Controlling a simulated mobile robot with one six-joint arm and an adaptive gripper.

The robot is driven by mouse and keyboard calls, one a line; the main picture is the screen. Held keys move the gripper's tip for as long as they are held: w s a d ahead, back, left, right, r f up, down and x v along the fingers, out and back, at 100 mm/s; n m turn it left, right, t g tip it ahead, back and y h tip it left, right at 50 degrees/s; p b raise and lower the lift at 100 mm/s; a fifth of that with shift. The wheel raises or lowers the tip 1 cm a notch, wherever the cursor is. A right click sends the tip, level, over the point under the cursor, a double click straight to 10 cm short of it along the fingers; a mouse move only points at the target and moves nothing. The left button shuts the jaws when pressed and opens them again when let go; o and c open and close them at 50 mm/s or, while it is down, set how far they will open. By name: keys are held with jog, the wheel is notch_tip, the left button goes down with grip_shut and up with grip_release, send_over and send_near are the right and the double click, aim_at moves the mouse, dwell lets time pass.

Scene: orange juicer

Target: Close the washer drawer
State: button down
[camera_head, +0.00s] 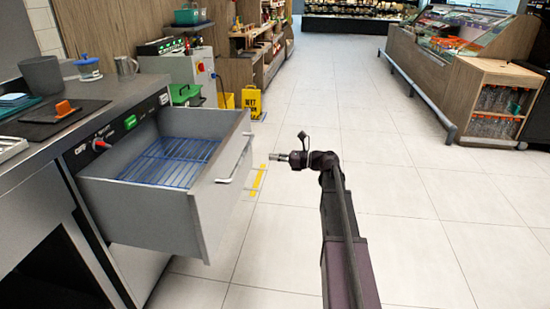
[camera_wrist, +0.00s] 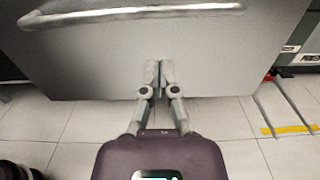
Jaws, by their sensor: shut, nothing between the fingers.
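The washer drawer (camera_head: 165,210) is grey and stands pulled out of the counter unit in the head view, with a blue wire rack (camera_head: 172,162) inside. Its front panel (camera_head: 222,195) carries a metal bar handle (camera_head: 234,163). In the wrist view the drawer front (camera_wrist: 90,60) fills the upper part, with the handle (camera_wrist: 130,13) across the top. My gripper (camera_head: 275,157) is to the right of the drawer front in the head view. In the wrist view my gripper (camera_wrist: 160,70) is shut and empty, its tips overlapping the lower drawer front; I cannot tell whether they touch it.
The counter (camera_head: 50,130) holds a grey pot (camera_head: 41,75), a blue-lidded container (camera_head: 88,68) and a metal cup (camera_head: 126,66). The tiled floor (camera_head: 430,240) to the right is clear.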

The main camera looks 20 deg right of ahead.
aim_at(236, 153)
jog(key=x, duration=1.2)
jog(key=shift+d, duration=0.1)
